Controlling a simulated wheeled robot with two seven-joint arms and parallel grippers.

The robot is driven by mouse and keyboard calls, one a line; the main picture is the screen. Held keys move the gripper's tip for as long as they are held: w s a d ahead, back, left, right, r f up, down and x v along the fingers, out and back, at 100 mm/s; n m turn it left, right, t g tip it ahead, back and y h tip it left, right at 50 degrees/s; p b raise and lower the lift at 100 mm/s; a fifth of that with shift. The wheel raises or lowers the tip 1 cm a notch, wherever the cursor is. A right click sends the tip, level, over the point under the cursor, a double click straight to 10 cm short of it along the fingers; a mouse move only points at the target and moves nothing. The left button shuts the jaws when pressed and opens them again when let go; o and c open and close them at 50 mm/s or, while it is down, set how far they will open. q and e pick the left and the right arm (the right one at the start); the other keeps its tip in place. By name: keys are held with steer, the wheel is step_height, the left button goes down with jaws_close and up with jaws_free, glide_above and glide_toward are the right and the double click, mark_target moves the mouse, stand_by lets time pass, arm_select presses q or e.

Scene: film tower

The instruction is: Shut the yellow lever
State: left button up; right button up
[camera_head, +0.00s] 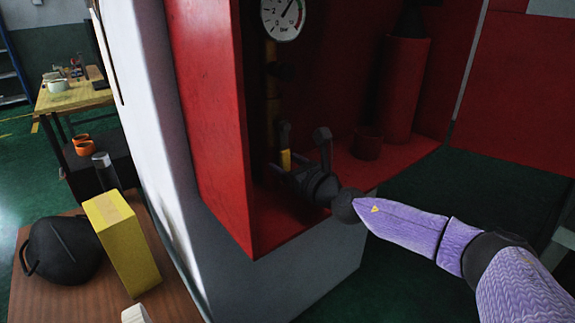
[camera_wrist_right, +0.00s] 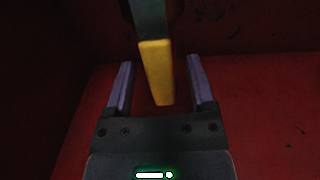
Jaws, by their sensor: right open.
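The yellow lever (camera_head: 285,159) shows in the head view inside the red cabinet (camera_head: 217,125), on a vertical pipe below the gauge. In the right wrist view the yellow lever (camera_wrist_right: 157,72) hangs down between the two purple fingers, with a dark part above it. My right gripper (camera_head: 302,150) reaches into the cabinet with its fingers on either side of the lever. In the right wrist view my right gripper (camera_wrist_right: 160,85) is open, with a gap on each side of the lever. I cannot tell how near the lever is in depth. My left gripper is not in view.
A round gauge (camera_head: 283,18) sits above the lever.

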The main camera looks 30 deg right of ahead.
jaws_close()
stand_by(0.3)
stand_by(1.1)
